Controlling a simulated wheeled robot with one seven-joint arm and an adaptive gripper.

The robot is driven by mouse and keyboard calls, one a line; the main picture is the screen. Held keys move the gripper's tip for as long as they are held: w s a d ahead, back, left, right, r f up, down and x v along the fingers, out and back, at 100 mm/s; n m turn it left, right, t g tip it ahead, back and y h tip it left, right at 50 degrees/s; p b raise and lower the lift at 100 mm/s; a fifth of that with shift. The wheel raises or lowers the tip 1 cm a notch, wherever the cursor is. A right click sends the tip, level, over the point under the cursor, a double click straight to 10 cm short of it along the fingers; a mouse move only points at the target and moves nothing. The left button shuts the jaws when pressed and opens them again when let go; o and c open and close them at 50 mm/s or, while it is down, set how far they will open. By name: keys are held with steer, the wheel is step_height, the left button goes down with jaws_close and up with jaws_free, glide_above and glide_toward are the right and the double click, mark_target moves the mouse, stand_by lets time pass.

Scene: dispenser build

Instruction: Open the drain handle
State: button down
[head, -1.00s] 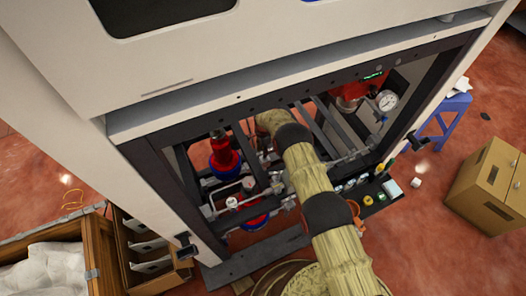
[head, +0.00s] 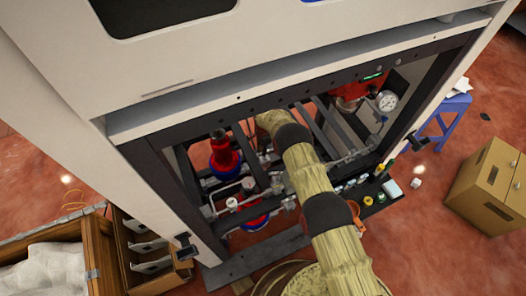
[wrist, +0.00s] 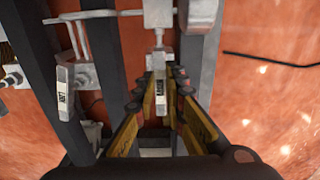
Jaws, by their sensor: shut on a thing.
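In the wrist view, a narrow pale handle with a dark label (wrist: 161,98), which appears to be the drain handle, hangs from a metal valve fitting (wrist: 158,60). My gripper (wrist: 163,88), with black and yellow fingers, is shut on this handle, one finger on each side. The handle points down toward the palm in the picture. In the head view my arm reaches into the open cabinet frame, and the gripper and the handle are hidden there.
A similar labelled handle (wrist: 63,90) hangs to the left in the wrist view, near a dark upright bar (wrist: 98,60). In the head view, red and blue fittings (head: 224,158) and a pressure gauge (head: 386,101) sit inside the cabinet. A cardboard box (head: 487,190) stands at right.

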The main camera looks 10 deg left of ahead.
steer(key=shift+n, duration=0.3)
steer(key=n, duration=0.5)
steer(key=shift+s+d, duration=0.15)
steer(key=shift+d, duration=0.05)
steer(key=n, duration=0.5)
steer(key=shift+d+n, duration=0.25)
steer(key=shift+n, duration=0.15)
steer(key=n, duration=0.6)
steer(key=shift+d, duration=0.25)
steer(key=shift+n, duration=0.4)
steer(key=c, duration=2)
jaws_free()
steer(key=shift+o, duration=0.8)
steer(key=shift+r, duration=0.1)
